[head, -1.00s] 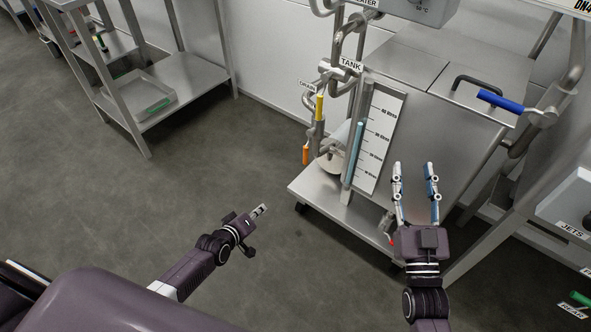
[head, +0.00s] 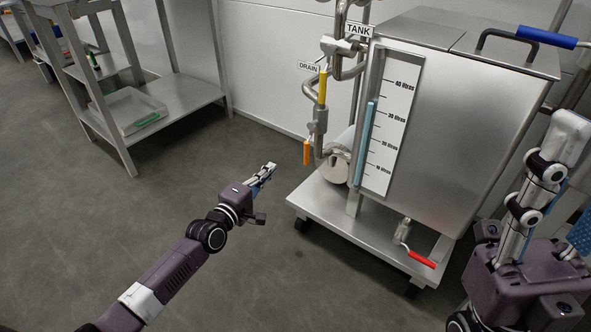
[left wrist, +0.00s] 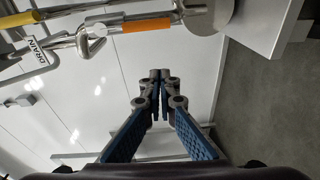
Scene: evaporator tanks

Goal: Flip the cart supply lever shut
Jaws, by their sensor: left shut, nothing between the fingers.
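The wheeled cart (head: 335,215) bears a steel tank (head: 465,130) with a level gauge. No label visible here reads "cart supply". An orange lever handle (head: 307,153) hangs down on the pipework left of the tank, below a yellow handle (head: 322,87). A red lever (head: 418,259) sits low under the tank. My left gripper (head: 270,170) is shut and empty, left of and slightly below the orange handle, apart from it. In the left wrist view the closed fingertips (left wrist: 160,76) are below the orange handle (left wrist: 140,26). My right gripper (head: 565,185) is partly cut off at the right edge.
A "DRAIN" label (head: 308,67) and a "TANK" label (head: 358,30) mark the pipes. A blue handle (head: 546,37) is at the top right. A steel shelf (head: 170,105) stands at the left. The floor (head: 235,265) around my left arm is clear.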

